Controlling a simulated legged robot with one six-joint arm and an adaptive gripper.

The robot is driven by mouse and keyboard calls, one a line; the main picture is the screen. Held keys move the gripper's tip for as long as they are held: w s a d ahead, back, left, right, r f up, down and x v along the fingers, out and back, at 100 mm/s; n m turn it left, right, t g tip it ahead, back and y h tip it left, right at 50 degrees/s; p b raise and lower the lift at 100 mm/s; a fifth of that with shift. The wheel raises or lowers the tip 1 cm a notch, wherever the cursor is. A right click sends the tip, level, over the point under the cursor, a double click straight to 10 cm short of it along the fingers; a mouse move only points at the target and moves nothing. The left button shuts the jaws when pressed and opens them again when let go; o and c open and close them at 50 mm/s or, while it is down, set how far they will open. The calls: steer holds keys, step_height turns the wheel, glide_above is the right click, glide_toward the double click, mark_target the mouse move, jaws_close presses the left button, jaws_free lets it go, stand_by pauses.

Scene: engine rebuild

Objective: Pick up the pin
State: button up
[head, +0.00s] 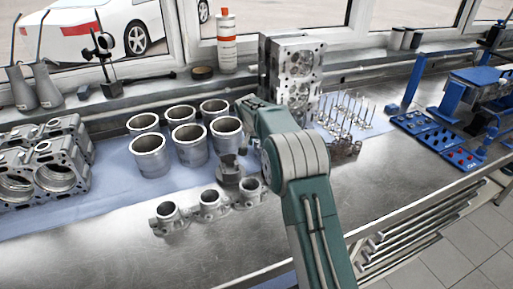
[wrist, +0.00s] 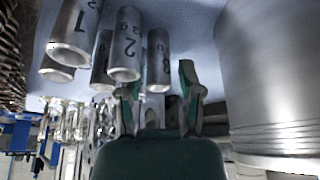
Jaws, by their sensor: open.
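Several bare metal pins stand in a cluster on a blue-grey cloth in the wrist view, which looks upside down. They are hollow cylinders with dark numbers: one reads 1 (wrist: 74,32), one reads 2 (wrist: 125,45), and another (wrist: 158,60) has a partly visible mark. My gripper (wrist: 159,97) is open, its two green-backed fingers apart. The partly marked pin appears between or just beyond the fingertips; I cannot tell whether they touch it. No pin is held. In the head view my arm hides the gripper and I cannot make out the pins.
A large ridged metal cylinder (wrist: 275,80) is close on the right in the wrist view. Bare bench (head: 390,185) lies right.

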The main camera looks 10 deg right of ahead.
jaws_close()
steer(key=shift+r, duration=0.15)
